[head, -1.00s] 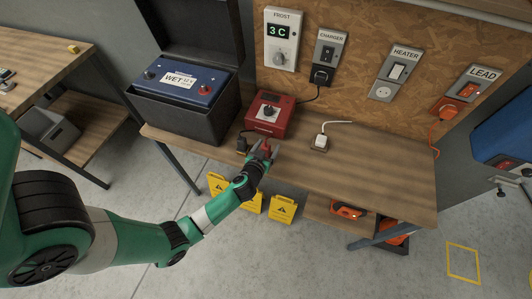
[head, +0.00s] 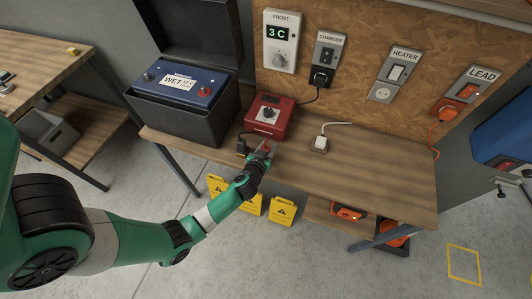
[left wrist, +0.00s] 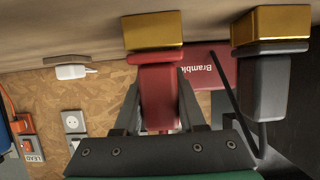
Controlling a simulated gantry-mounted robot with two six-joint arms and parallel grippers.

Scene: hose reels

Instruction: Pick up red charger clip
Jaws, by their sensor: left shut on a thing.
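The red charger clip (left wrist: 158,92), with a brass-coloured jaw end, sits between the fingers of my left gripper (left wrist: 160,100) in the left wrist view. My left gripper is shut on it. In the head view the gripper (head: 264,148) is at the bench's front edge, in front of the red charger box (head: 270,118), and a bit of the red clip shows between its fingers. The black clip (left wrist: 265,85), also brass-ended, is beside it with its cable; it shows in the head view (head: 242,146) just left of the gripper.
A blue battery (head: 183,84) sits in an open black case (head: 175,118) at the bench's left. A white plug (head: 320,143) lies right of the charger. The bench's right half (head: 380,175) is clear. Yellow signs (head: 282,211) stand below the front edge.

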